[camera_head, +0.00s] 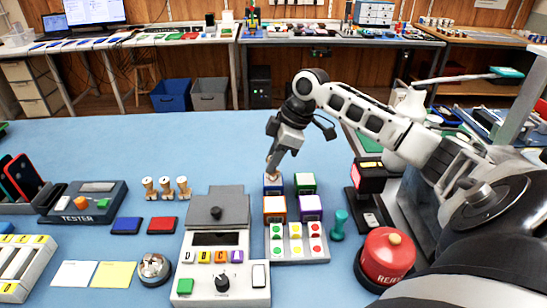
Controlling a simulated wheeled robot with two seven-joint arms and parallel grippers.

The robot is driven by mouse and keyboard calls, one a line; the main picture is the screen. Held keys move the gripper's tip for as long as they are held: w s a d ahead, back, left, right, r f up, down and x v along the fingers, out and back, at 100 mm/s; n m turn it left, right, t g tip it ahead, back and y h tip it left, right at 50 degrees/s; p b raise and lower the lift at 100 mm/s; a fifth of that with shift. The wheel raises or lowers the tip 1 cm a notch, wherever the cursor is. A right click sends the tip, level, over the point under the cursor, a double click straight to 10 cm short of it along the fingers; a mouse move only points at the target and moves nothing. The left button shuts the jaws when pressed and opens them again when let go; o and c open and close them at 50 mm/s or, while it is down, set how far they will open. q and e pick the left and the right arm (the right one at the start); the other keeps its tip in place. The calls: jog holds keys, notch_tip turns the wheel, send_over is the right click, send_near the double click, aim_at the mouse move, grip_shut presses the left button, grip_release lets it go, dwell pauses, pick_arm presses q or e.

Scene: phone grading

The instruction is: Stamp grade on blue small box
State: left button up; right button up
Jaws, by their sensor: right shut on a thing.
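My right gripper (274,164) points down over the small blue box (272,190), at the back left of a group of four-coloured boxes. It is shut on a small pale wooden stamp (271,175), mostly hidden by the fingers. The stamp's lower end is at the top of the blue box; I cannot tell whether it touches. Wooden stamps (166,187) stand in a row to the left. A blue pad (126,226) and a red pad (162,225) lie in front of them. My left gripper is out of view.
Green (305,182), orange (275,209) and purple (311,207) boxes crowd the blue one, behind a panel of coloured buttons (296,250). A grey machine (216,240) stands left. A red reject button (387,256) and teal stamp (338,225) stand right. The back mat is clear.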

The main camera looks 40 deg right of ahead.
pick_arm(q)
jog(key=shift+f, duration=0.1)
pick_arm(e)
jog(key=shift+f, duration=0.55)
dwell(0.7)
